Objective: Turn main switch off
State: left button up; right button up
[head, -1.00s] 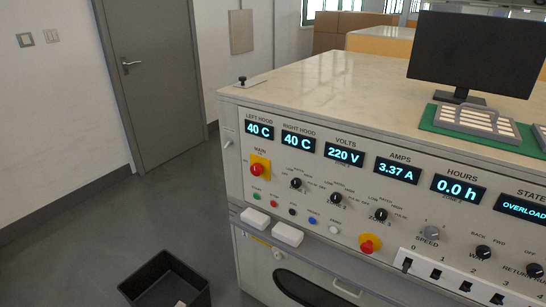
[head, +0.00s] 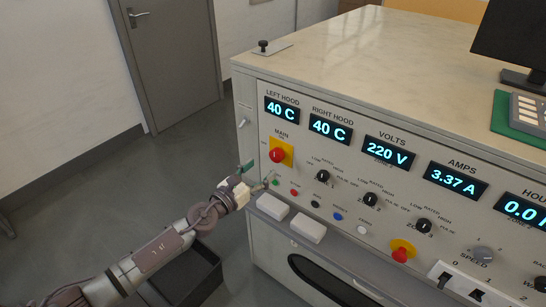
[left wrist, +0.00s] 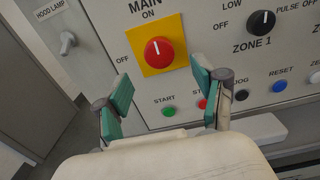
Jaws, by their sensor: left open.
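The main switch (head: 277,155) is a red round knob on a yellow plate at the left of the panel's front, under the word MAIN. In the left wrist view the red knob (left wrist: 159,51) lies ahead of and between my fingers, with ON printed above it and OFF to its left. My left gripper (head: 258,178) is just below and left of the switch in the head view. In the left wrist view my left gripper (left wrist: 165,90) is open, its green-padded fingers apart and empty. The fingers appear short of the knob. My right gripper is in neither view.
Green START (left wrist: 168,111) and red buttons sit below the switch. Black zone knobs (head: 322,176) are to the right, and a red-on-yellow knob (head: 402,252) is lower right. White blocks (head: 272,207) project below the buttons. A dark bin (head: 205,285) stands on the floor.

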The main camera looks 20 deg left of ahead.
aim_at(274, 158)
pick_arm(q)
jog(key=x, duration=0.4)
jog(key=shift+w+d, duration=0.1)
jog(key=shift+w, duration=0.25)
jog(key=shift+w+d, duration=0.1)
jog(key=shift+w, duration=0.2)
jog(key=shift+w+d+b, duration=0.15)
jog(key=shift+w+b, duration=0.15)
jog(key=shift+w, duration=0.05)
jog(key=shift+c, duration=0.4)
jog(key=c, duration=1.1)
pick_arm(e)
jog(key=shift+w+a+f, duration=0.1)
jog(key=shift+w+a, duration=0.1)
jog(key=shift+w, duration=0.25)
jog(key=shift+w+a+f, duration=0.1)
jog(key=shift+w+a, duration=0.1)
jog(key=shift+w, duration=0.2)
